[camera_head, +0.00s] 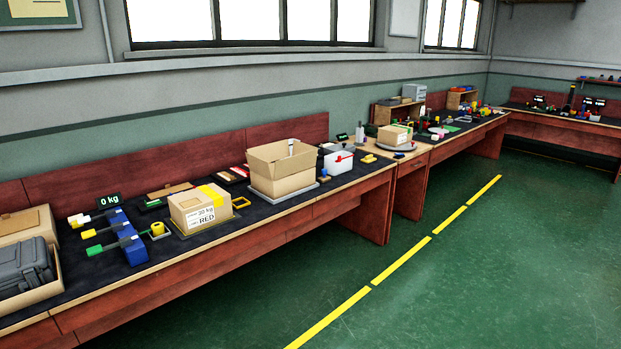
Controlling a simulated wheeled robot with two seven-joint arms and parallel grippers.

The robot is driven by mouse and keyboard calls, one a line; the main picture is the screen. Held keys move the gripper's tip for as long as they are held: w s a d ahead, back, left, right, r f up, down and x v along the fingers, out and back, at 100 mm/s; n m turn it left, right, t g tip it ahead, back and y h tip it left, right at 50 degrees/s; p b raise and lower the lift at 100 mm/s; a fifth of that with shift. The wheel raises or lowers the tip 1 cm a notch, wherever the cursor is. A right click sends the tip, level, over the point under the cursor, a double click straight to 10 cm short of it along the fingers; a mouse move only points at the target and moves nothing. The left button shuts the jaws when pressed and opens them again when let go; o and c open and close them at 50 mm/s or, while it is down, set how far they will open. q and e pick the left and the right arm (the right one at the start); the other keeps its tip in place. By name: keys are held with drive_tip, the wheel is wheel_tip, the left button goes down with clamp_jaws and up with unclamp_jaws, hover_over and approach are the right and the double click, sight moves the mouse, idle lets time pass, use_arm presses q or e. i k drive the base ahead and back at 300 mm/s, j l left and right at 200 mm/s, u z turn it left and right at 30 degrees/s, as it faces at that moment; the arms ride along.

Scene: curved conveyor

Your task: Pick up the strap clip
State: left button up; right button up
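I cannot tell for certain which item is the strap clip. A yellow loop-like piece (241,202) lies on the dark bench mat just right of a taped cardboard box (195,212) marked "30 kg" and "RED". A small yellow piece (157,228) sits left of that box, and another yellow piece (368,159) lies farther along the bench. All are too small to make out in detail. Neither of my grippers is in view.
A long red-brown workbench (240,241) runs along the wall. It holds an open carton (281,186), blue blocks with coloured handles (131,246), a white bin (338,161) and a grey case (22,268). The green floor (470,270) is clear, with a dashed yellow line.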

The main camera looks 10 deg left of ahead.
sight(158, 228)
drive_tip(key=i+u, duration=0.15)
drive_tip(key=i, duration=0.35)
drive_tip(key=i+l+u, duration=0.15)
drive_tip(key=i, duration=0.4)
drive_tip(key=i+l+u, duration=0.15)
drive_tip(key=i, duration=0.35)
drive_tip(key=i+l+u, duration=0.15)
drive_tip(key=i, duration=0.35)
drive_tip(key=l, duration=0.1)
